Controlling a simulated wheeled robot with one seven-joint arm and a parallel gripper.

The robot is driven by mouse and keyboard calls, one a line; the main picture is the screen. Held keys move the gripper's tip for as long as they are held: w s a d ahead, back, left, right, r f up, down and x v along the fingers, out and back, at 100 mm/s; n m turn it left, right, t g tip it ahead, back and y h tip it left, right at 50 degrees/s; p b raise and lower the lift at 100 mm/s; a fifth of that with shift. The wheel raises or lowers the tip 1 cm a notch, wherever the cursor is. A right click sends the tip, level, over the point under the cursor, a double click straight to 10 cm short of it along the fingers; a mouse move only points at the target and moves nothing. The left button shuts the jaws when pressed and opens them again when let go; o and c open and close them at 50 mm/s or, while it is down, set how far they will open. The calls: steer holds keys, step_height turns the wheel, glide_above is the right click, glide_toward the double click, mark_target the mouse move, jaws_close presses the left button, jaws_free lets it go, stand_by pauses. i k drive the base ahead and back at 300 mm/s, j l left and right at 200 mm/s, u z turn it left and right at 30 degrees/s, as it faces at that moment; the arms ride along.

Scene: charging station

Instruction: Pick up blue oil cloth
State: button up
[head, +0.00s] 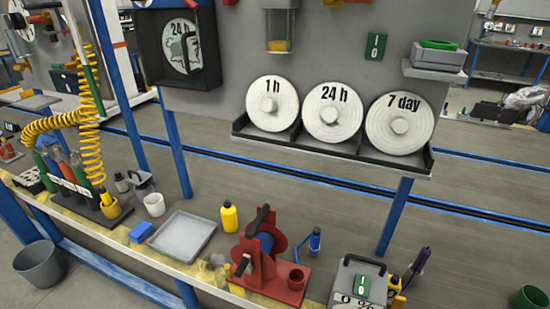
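A small blue block-shaped item (141,232), which may be the folded blue oil cloth, lies near the front edge of the workbench (120,248). It sits just left of a shallow grey tray (184,237), close to its corner. Its fabric is too small to make out. No other blue cloth shows. My gripper is not in view.
A white cup (154,205) stands behind the blue item. A yellow bottle (229,217) and a red fixture (262,258) stand to the right. A coiled yellow hose (90,110) hangs above the left rack. A grey bin (40,264) stands on the floor.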

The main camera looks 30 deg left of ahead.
mark_target(142, 232)
steer(key=k+u, duration=0.1)
steer(key=k, duration=0.55)
steer(key=j+u, duration=0.1)
steer(key=u, duration=0.7)
steer(key=i+j+u, duration=0.1)
steer(key=u, duration=0.7)
steer(key=i+j+u, duration=0.2)
steer(key=i, duration=0.45)
steer(key=l, duration=0.1)
